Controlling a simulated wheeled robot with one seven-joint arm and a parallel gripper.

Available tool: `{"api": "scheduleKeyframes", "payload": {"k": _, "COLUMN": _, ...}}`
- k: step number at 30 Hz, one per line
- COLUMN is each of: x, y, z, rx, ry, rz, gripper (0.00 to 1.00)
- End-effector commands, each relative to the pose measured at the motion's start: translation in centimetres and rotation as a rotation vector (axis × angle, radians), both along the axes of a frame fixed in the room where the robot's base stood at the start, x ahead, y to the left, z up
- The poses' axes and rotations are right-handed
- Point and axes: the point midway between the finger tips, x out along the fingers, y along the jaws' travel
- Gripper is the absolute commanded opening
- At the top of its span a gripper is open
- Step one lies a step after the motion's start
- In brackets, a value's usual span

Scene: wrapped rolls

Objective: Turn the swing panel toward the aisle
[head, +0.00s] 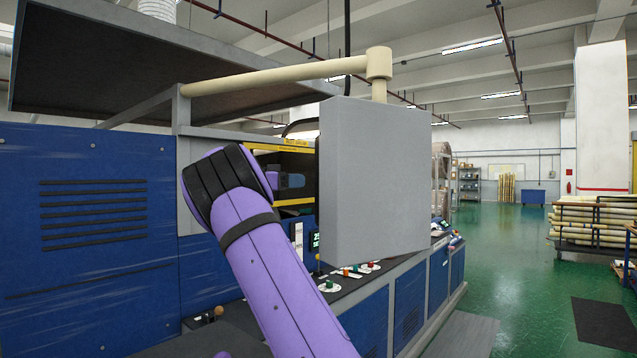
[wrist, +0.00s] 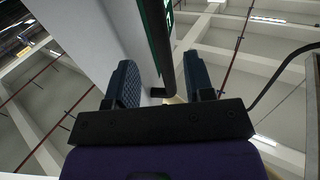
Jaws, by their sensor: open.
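The swing panel (head: 375,180) is a grey box hanging from a cream pipe arm (head: 280,75) above the machine's console. Its plain grey back and a side face me in the head view, with a dark edge at its left. In the wrist view, the panel's pale side (wrist: 85,35) rises at upper left, beside a dark front with green display marks. My gripper (wrist: 161,82) is open, its two dark fingers apart. A dark upright bar (wrist: 166,65), apparently the panel's handle, stands between the fingers; I cannot tell whether either touches it. The head view does not show my gripper.
The blue machine (head: 90,230) fills the left, with a dark hood (head: 130,65) overhead. The control console (head: 350,275) with knobs lies below the panel. The green aisle floor (head: 510,250) is open at right, before a rack of wrapped rolls (head: 590,220).

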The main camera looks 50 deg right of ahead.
Motion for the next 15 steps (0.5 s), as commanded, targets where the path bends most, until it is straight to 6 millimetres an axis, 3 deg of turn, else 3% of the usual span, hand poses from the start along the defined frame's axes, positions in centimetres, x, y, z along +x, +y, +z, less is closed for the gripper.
{"api": "scheduleKeyframes", "payload": {"k": 9, "x": -2.5, "y": -4.9, "z": 0.0, "rx": 0.002, "ry": 0.000, "rz": -0.001, "gripper": 0.48}}
{"api": "scheduleKeyframes", "payload": {"k": 15, "x": -3.2, "y": -6.3, "z": -0.1, "rx": 0.002, "ry": 0.001, "rz": 0.000, "gripper": 0.48}}
